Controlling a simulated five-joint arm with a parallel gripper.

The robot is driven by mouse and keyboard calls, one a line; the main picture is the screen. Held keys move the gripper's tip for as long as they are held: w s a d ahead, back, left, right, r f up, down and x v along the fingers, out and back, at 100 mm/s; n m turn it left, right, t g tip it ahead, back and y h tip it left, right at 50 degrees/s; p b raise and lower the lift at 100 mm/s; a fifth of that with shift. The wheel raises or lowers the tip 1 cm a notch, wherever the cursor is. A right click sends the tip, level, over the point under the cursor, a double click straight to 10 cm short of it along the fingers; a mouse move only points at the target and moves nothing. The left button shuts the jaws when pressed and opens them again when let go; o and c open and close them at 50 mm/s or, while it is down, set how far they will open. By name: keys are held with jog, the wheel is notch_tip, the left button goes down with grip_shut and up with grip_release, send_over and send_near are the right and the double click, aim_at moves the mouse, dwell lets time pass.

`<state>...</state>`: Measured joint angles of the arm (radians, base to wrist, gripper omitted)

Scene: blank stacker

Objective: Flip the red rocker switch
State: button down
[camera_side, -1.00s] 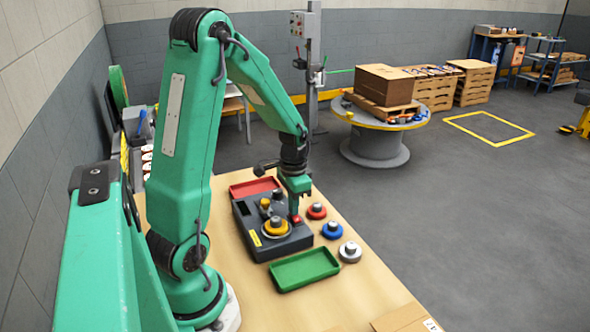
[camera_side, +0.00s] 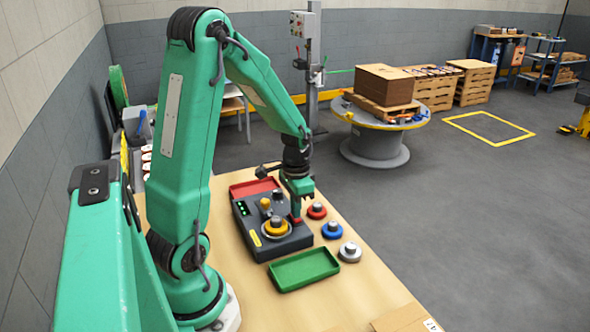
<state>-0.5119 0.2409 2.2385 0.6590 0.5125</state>
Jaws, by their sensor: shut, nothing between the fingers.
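The red rocker switch (camera_side: 296,220) sits at the right side of a dark control box (camera_side: 262,244) on the wooden table. Only a small part of it shows under my gripper. My gripper (camera_side: 297,214) is shut and empty, pointing down with its tips at the switch. They look to be touching it, but the exact contact is hidden. Several small green lights (camera_side: 242,208) glow on the left part of the box.
The box also carries a yellow knob (camera_side: 265,204) and a larger round dial (camera_side: 276,227). A red tray (camera_side: 252,187) lies behind it, a green tray (camera_side: 303,270) in front. Red (camera_side: 317,211), blue (camera_side: 331,230) and silver (camera_side: 350,252) round pieces stand to the right.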

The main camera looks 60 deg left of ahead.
jog(key=shift+r, duration=0.1)
dwell(0.3)
notch_tip(320, 180, up, 14)
dwell(0.7)
jog(key=shift+d, duration=0.45)
jog(key=shift+f, duration=0.3)
notch_tip(320, 180, down, 14)
jog(key=shift+r, duration=0.15)
dwell(0.7)
jog(key=shift+f, duration=0.2)
dwell(0.5)
